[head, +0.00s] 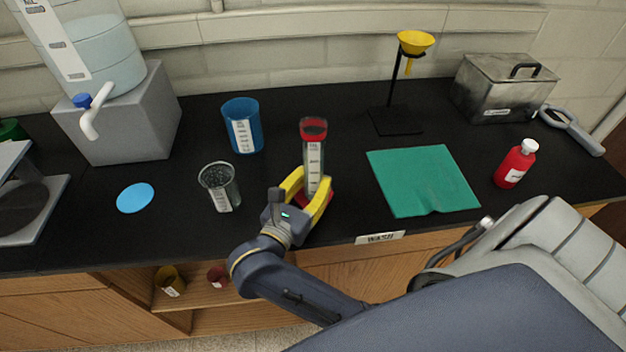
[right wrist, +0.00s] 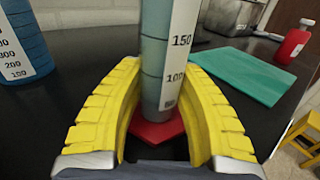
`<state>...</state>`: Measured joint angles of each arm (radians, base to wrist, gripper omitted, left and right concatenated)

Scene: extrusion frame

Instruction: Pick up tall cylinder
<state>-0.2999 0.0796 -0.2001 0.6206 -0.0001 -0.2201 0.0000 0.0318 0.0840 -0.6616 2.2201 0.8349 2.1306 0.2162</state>
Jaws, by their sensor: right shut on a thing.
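The tall cylinder (head: 313,158) is a clear graduated cylinder with a red rim and a red base. It stands upright on the black counter. My right gripper (head: 309,189) has its yellow fingers around the lower part of the cylinder, shut on it. In the right wrist view the cylinder (right wrist: 165,70) rises between the two curved yellow fingers (right wrist: 165,108), with its red base below them on the counter. The cylinder's top is out of the right wrist view. My left gripper is in neither view.
A clear beaker (head: 220,186) and a blue beaker (head: 242,126) stand left of the cylinder. A green mat (head: 423,180) lies to its right. Behind are a funnel stand (head: 394,121) and a metal box (head: 502,88). A red bottle (head: 515,164) stands far right.

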